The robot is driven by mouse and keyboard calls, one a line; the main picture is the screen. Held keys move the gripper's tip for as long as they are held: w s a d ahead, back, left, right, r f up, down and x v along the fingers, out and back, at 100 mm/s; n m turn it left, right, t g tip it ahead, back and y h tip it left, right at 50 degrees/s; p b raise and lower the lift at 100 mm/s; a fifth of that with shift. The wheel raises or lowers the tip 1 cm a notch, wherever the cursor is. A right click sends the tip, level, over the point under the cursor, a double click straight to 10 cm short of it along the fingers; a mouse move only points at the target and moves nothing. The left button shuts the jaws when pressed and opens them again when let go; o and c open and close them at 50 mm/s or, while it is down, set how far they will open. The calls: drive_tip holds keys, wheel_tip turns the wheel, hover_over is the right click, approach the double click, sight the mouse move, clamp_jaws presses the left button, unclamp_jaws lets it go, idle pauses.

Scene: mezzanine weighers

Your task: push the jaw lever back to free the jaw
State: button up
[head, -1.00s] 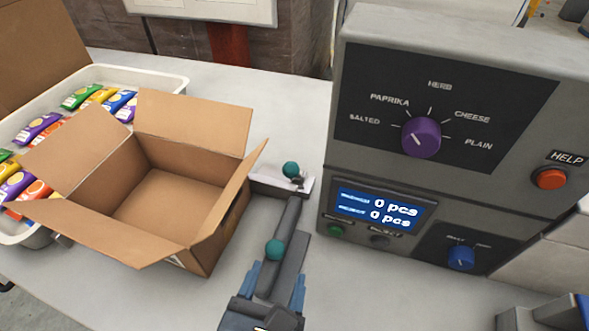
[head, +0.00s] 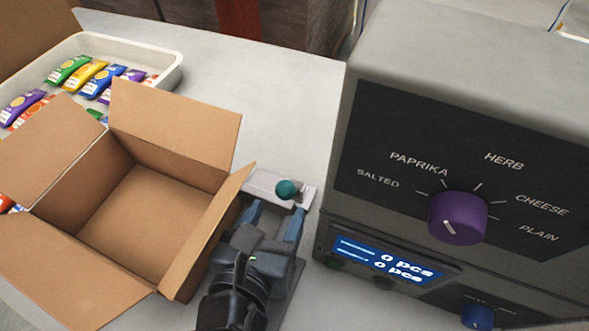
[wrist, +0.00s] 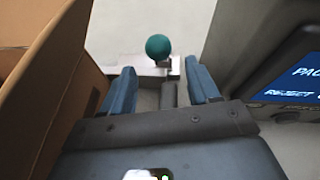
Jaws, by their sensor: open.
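A teal ball knob (head: 287,189) stands on a short grey piece at the far end of the rail-like fixture, by a pale plate (head: 262,183). The same knob shows in the wrist view (wrist: 158,46), just beyond my fingertips. My gripper (head: 274,214) is open and empty, with its blue fingers pointing at the knob from the near side. In the wrist view my gripper (wrist: 160,70) has one finger on each side of the grey bar (wrist: 168,94). My gripper and wrist hide most of the fixture's near part, and no second knob shows.
An open cardboard box (head: 150,205) stands close on the left, its right flap beside my gripper. The grey weigher housing (head: 450,60) with its purple dial (head: 457,217) and display (head: 383,262) stands on the right. A white tray (head: 172,72) of colourful packets is at the back left.

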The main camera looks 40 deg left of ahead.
sight(289, 190)
drive_tip(key=shift+x, duration=3.9)
drive_tip(key=shift+c, duration=0.3)
clamp_jaws()
